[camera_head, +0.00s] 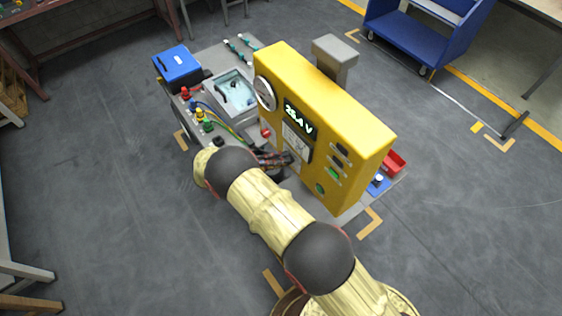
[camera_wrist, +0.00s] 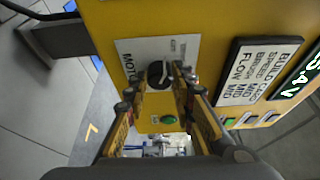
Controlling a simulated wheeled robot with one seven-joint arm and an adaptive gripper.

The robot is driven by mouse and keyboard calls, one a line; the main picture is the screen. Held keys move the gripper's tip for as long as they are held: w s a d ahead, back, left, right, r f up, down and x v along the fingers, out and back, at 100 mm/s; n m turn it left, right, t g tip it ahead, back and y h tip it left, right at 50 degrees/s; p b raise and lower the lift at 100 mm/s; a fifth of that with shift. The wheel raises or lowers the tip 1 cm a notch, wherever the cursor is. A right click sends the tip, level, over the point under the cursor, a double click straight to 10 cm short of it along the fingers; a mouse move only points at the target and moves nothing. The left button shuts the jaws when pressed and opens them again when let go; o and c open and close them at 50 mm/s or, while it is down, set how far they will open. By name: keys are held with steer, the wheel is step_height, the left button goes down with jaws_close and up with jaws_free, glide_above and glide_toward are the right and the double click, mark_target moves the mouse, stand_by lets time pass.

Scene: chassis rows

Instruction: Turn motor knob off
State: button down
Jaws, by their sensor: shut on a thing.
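The motor knob (camera_wrist: 157,74) is black and round with a pale pointer mark. It sits on a grey plate (camera_wrist: 132,50) lettered "MOTOR" on the yellow panel in the wrist view. My gripper (camera_wrist: 158,84) has one finger on each side of the knob and is shut on it. In the head view my gripper (camera_head: 275,159) is at the face of the yellow console (camera_head: 320,110), and the knob is hidden there. The fingers partly cover the knob's edges and the plate's lettering, so I cannot read the knob's setting.
A green button (camera_wrist: 168,119) is just below the knob. A build card (camera_wrist: 258,70) and a lit display reading 25.4 V (camera_head: 299,118) are on the console.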

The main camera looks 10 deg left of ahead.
stand_by(0.4)
steer(key=c, duration=1.6)
jaws_free()
steer(key=shift+o, duration=0.5)
steer(key=shift+a, duration=0.1)
steer(key=v, duration=1.2)
steer(key=shift+f, duration=0.25)
